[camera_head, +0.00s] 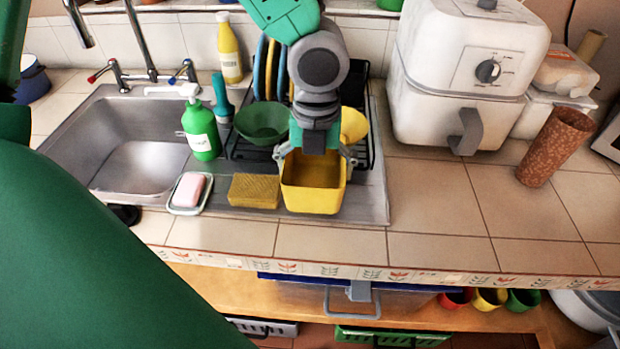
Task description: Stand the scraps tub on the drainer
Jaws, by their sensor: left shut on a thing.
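The scraps tub, a yellow square open tub (312,199), is at the front of the grey metal drainer (374,204) beside the sink. My left gripper (316,154) points down at the tub's far side and is shut on it, its fingers at the rim. The tub looks upright. I cannot tell whether its base rests on the drainer or hangs just above it. My right gripper is not in view.
A yellow sponge (254,191) lies close left of the tub, with a soap dish (188,193) beyond. Behind stand a green bottle (201,127), a green bowl (262,122) and a black dish rack (367,121). An air fryer (463,75) stands right; the front-right counter is clear.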

